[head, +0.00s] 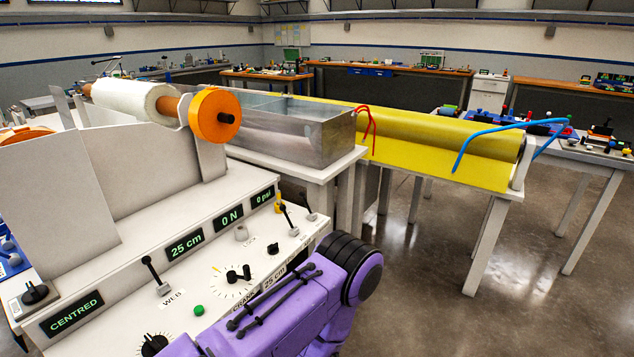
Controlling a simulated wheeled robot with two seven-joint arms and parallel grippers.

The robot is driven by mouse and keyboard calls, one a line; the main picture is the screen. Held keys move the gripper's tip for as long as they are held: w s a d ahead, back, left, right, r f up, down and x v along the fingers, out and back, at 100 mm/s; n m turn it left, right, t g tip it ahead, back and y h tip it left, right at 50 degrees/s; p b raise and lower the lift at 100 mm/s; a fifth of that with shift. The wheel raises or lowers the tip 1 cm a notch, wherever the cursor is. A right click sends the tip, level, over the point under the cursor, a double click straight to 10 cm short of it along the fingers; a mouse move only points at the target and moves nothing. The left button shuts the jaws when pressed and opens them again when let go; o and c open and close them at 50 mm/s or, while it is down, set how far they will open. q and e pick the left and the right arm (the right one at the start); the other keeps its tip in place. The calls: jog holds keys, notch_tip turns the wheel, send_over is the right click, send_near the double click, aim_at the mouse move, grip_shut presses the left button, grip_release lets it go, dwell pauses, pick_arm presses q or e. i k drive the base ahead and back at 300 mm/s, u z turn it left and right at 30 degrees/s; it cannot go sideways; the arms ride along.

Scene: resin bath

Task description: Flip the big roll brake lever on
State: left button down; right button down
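A sloped white console (100,258) fills the lower left. It carries several black levers. One lever (155,273) stands above the label WEB. Another lever (288,219) stands at the console's right part, with a third lever (307,206) just behind it. I cannot read which one is the big roll brake lever. A white roll (125,97) on a brown core, with an orange disc (215,115) at its end, is mounted above the console. A purple arm link of mine covers the console's front right. Neither gripper shows.
Displays on the console read CENTRED (72,313), 25 cm (186,245), 0 N (229,217) and 0 psi (263,197). A green button (198,310) and knobs sit among the levers. A metal bath (300,127) and a yellow trough (430,148) stand behind. Floor at right is clear.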

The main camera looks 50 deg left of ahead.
aim_at(302, 193)
jog(key=u, duration=0.25)
jog(key=i, duration=0.85)
jog(key=u, duration=1.3)
jog(key=i, duration=0.75)
jog(key=u, duration=0.8)
